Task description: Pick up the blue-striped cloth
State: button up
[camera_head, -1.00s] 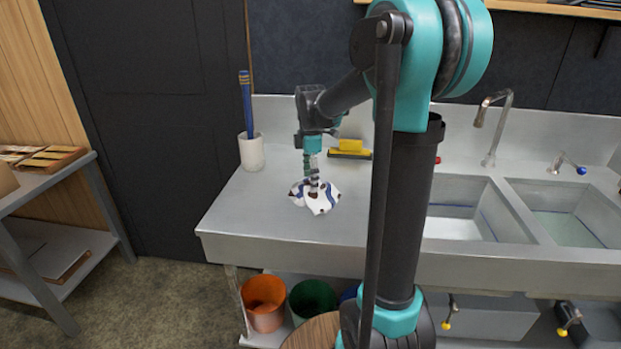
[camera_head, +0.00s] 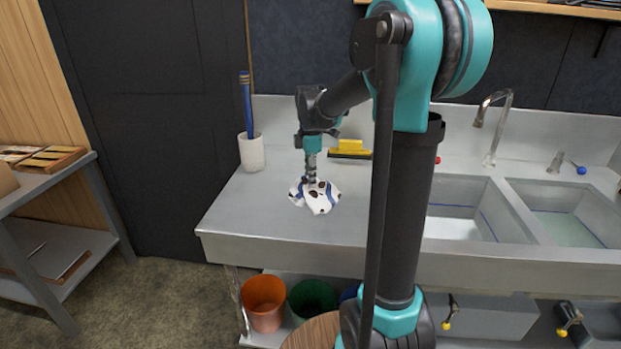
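The blue-striped cloth (camera_head: 322,202) is white with blue stripes and dark spots. It lies crumpled on the left part of the metal counter (camera_head: 262,218). My gripper (camera_head: 311,184) points down over the cloth, with its fingertips at the cloth's upper part. The fingers look small and close together, and the cloth partly hides their tips. I cannot tell whether they are closed on the fabric.
A white cup (camera_head: 252,153) with a blue stick-like item (camera_head: 245,103) stands at the back left. A yellow and black tool (camera_head: 350,149) lies behind the cloth. Two sink basins (camera_head: 455,215) are at the right. Orange (camera_head: 264,300) and green (camera_head: 311,298) buckets stand below.

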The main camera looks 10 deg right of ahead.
grip_shut()
jog(key=shift+r, duration=0.1)
notch_tip(320, 180, up, 12)
dwell(0.5)
